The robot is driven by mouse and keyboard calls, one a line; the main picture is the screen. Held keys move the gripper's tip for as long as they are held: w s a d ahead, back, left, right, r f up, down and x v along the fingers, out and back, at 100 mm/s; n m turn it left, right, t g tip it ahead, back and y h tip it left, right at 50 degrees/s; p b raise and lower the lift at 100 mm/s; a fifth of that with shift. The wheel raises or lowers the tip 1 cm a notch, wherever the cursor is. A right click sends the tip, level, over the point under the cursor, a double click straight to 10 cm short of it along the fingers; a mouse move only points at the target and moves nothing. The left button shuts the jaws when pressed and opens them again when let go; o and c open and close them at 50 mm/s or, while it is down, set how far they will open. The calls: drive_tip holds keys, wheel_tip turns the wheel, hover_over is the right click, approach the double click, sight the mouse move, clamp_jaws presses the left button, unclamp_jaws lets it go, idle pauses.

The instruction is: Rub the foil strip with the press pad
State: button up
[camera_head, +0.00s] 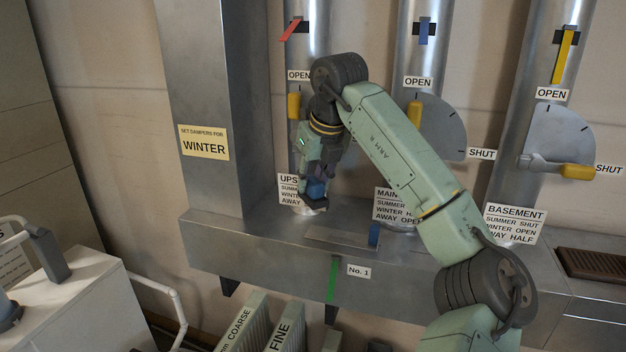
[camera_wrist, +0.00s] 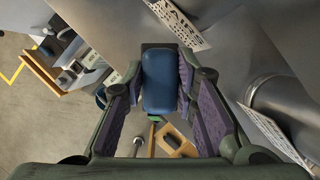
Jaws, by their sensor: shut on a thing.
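My gripper (camera_head: 314,197) is shut on a blue block that appears to be the press pad (camera_head: 316,188). In the wrist view the pad (camera_wrist: 161,84) sits between the purple-lined fingers. The gripper points down above the top of the horizontal metal duct, in front of the left pipe's label. A flat greyish strip, probably the foil strip (camera_head: 338,237), lies along the duct's top front edge, below and right of the gripper. The pad looks apart from it. A small blue piece (camera_head: 374,235) stands at the strip's right end.
The duct (camera_head: 230,240) carries a "No. 1" label (camera_head: 359,271) and a green strip (camera_head: 333,279). Three vertical pipes with dampers rise behind; the basement handle (camera_head: 575,171) sticks out. A white cabinet (camera_head: 85,315) stands at lower left. Filters (camera_head: 240,325) stand below the duct.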

drive_tip(key=shift+s+a+f+b, duration=0.15)
drive_tip(key=shift+f+b, duration=0.45)
drive_tip(key=shift+f, duration=0.3)
drive_tip(key=shift+f+b, duration=1.55)
drive_tip(key=shift+f, duration=0.55)
drive_tip(key=shift+f+b, duration=0.7)
drive_tip(key=shift+f, duration=0.25)
drive_tip(key=shift+s+d+b, duration=0.15)
drive_tip(key=shift+s+d, duration=0.35)
drive_tip(key=shift+d, duration=1.15)
drive_tip(key=shift+s+d+b, duration=0.1)
drive_tip(key=shift+s+d, duration=0.45)
drive_tip(key=shift+d, duration=1.1)
drive_tip(key=shift+s+d+b, duration=0.15)
drive_tip(key=shift+s+d, duration=0.35)
drive_tip(key=shift+d, duration=1.15)
drive_tip(key=shift+d+f, duration=0.2)
drive_tip(key=shift+c, duration=0.4)
drive_tip(key=shift+w+a+r+p, duration=0.1)
drive_tip(key=shift+w+a+p, duration=0.3)
drive_tip(key=shift+a, duration=1.3)
drive_tip(key=shift+w+a+r+p, duration=0.15)
drive_tip(key=shift+w+a, duration=0.5)
drive_tip(key=shift+a, duration=1.1)
drive_tip(key=shift+w+a+r+p, duration=0.15)
drive_tip(key=shift+w+a, duration=0.4)
drive_tip(key=shift+a, duration=1.15)
clamp_jaws()
